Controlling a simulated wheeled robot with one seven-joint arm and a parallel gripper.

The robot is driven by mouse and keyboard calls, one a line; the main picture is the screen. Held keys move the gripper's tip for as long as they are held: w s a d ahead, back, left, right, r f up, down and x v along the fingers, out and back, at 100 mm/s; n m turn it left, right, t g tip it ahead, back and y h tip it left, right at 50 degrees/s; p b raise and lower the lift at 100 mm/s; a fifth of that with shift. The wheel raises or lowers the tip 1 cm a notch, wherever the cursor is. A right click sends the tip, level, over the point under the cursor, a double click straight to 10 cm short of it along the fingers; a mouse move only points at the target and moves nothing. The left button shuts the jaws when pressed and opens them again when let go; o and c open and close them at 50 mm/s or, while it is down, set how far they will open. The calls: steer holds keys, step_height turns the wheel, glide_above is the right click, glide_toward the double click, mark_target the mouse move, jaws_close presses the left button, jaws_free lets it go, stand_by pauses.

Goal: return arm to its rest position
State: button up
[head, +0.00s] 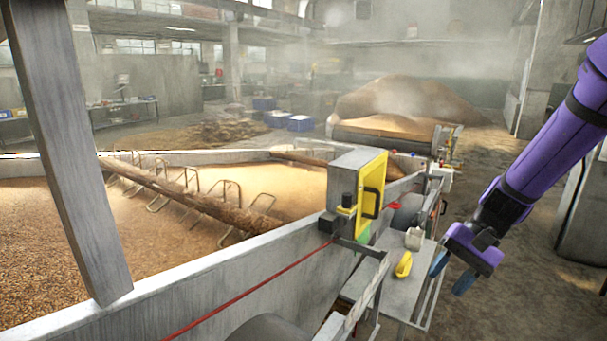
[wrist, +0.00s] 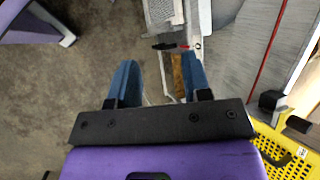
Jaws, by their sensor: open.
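My purple arm comes in from the right in the head view. My gripper (head: 452,273) hangs at its lower end, just right of a small metal side table (head: 375,290). Its two blue fingers are apart and nothing shows between them. In the wrist view my gripper (wrist: 158,80) points towards the floor and the table edge, with its fingers spread. A yellow scoop-like item (head: 403,264) and a pale container (head: 414,238) rest on the side table, left of the gripper and apart from it.
A large grey trough (head: 230,262) of grain stands on the left, with a log-like beam (head: 190,195) across it. A yellow panel box (head: 370,190) is fixed at its corner. A red line (head: 255,290) runs along the wall. Brown floor (head: 530,270) is clear below the arm.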

steer(key=s+d+r+n+t+h, duration=0.3)
steer(key=s+r+n+t+h, duration=0.2)
steer(key=s+r, duration=1.1)
step_height(320, 180, up, 2)
steer(key=t+h, duration=0.2)
steer(key=t, duration=0.1)
steer(key=shift+s+r, duration=0.2)
steer(key=shift+s, duration=0.15)
steer(key=shift+w, duration=0.1)
